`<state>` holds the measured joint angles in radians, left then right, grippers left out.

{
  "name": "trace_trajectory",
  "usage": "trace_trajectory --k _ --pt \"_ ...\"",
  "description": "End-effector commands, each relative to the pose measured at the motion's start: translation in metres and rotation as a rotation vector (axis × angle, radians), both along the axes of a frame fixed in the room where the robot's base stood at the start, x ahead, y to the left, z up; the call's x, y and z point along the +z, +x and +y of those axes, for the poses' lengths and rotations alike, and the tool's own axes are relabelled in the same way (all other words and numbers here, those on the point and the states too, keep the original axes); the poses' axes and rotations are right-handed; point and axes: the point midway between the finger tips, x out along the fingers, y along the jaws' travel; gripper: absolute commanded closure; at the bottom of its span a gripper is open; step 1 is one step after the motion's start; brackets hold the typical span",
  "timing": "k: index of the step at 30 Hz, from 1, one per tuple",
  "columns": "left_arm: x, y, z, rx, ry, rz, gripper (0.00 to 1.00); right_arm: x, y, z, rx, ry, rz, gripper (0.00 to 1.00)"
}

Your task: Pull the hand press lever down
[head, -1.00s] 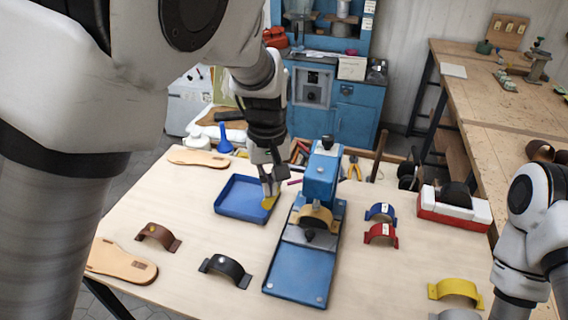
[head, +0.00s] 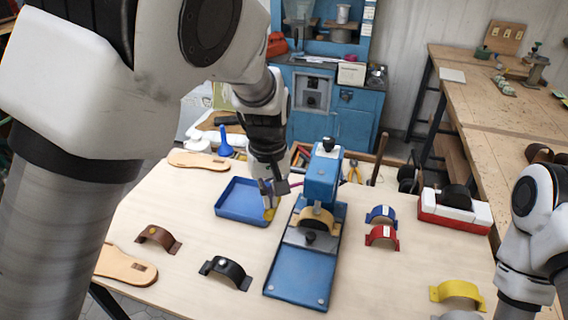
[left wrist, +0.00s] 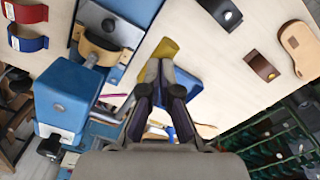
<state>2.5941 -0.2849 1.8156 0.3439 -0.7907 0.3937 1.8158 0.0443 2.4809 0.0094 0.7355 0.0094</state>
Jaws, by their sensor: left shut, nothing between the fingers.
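The blue hand press (head: 321,175) stands upright on its blue base plate in the middle of the table. A black knob (head: 329,144) tops its head; the knob also shows in the left wrist view (left wrist: 48,147). I cannot make out a separate lever arm. A tan strap (head: 317,218) lies in the press under the head. My left gripper (head: 270,200) is shut and empty, pointing down over the right edge of the blue tray (head: 232,211), left of the press and apart from it. A yellow patch (left wrist: 166,47) shows at its fingertips; what it is is unclear. My right gripper is out of view.
Brown (head: 158,238) and black (head: 225,271) straps and tan soles lie left of the press. Blue (head: 381,214), red (head: 382,236) and yellow (head: 456,291) straps lie right. A red-and-white holder (head: 455,210) stands at the right edge.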

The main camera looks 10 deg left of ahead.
Motion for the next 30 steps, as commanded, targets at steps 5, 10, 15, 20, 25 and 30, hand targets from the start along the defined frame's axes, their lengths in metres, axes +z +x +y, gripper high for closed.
trace_trajectory --k 5,10,15,20,25,30 --pt "-0.017 0.0 0.0 0.0 0.0 0.0 1.0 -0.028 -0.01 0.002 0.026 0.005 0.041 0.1" --pt "-0.005 0.002 0.0 0.0 -0.001 0.0 1.0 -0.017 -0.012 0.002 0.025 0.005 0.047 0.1" --pt "0.018 0.008 0.0 0.0 -0.001 0.0 1.0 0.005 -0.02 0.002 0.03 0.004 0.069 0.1" --pt "0.041 0.013 0.0 0.0 0.0 -0.001 1.0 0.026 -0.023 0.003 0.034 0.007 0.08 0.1" --pt "0.065 0.018 0.0 0.0 0.0 0.0 1.0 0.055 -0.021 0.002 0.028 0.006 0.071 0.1" --pt "0.09 0.024 -0.001 0.0 -0.001 0.0 1.0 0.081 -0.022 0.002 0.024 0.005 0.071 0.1"
